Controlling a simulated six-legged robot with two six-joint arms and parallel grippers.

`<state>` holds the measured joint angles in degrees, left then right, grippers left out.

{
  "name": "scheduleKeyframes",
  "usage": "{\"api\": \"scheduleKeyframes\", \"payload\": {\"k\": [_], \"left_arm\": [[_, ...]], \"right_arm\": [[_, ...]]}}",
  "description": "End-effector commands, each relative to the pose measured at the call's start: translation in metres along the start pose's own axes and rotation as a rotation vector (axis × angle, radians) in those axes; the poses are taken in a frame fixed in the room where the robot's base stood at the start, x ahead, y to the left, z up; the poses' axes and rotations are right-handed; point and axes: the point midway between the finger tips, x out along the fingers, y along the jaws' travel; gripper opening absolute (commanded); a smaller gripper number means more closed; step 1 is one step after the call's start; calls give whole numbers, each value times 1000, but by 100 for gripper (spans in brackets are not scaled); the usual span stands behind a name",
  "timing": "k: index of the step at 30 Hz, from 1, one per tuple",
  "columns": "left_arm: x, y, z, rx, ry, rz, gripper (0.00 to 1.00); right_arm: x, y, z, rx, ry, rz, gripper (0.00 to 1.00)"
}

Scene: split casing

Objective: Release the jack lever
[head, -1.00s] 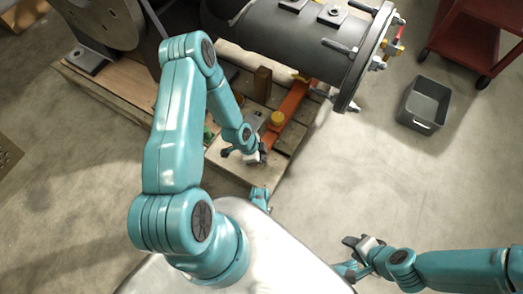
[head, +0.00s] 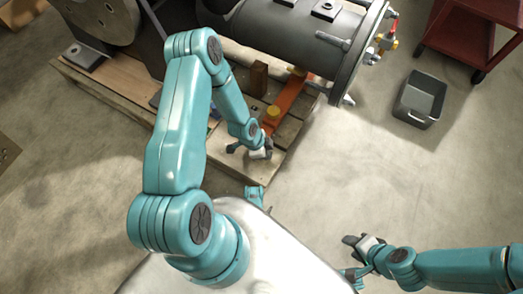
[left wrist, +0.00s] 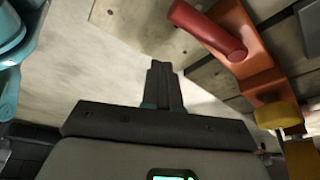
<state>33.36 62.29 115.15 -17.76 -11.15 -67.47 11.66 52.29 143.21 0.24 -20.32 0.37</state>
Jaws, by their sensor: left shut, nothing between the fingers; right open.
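The orange jack (head: 292,96) with its yellow cap (head: 273,111) lies on the wooden pallet, partly under the dark cylinder casing. In the left wrist view the orange jack body (left wrist: 245,50) is at the upper right. A red round bar (left wrist: 207,30), which looks like the jack lever, sticks out beside it. My left gripper (head: 262,151) is just in front of the jack, over the pallet's near end. Its fingers (left wrist: 163,82) are shut and empty, apart from the red bar in the wrist picture. My right gripper (head: 352,256) is open and empty at the lower right, over bare floor.
The dark flanged casing (head: 290,38) overhangs the wooden pallet (head: 100,85). A grey bin (head: 419,98) stands on the floor at right, near a red cart (head: 460,35). The floor between the pallet and the bin is clear.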

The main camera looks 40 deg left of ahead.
Motion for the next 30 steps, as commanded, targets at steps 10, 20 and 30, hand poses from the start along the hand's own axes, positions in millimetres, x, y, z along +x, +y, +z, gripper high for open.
{"api": "scheduleKeyframes", "payload": {"k": [10,20,30], "left_arm": [[-65,-13,-3,1,0,-4,0],[-100,-18,-2,1,0,-1,0],[-100,-16,-3,2,1,-1,0]], "right_arm": [[-28,-14,6,-16,-16,-2,43],[-44,-24,12,-32,-32,-4,43],[-43,-23,12,-33,-33,-4,43]]}}
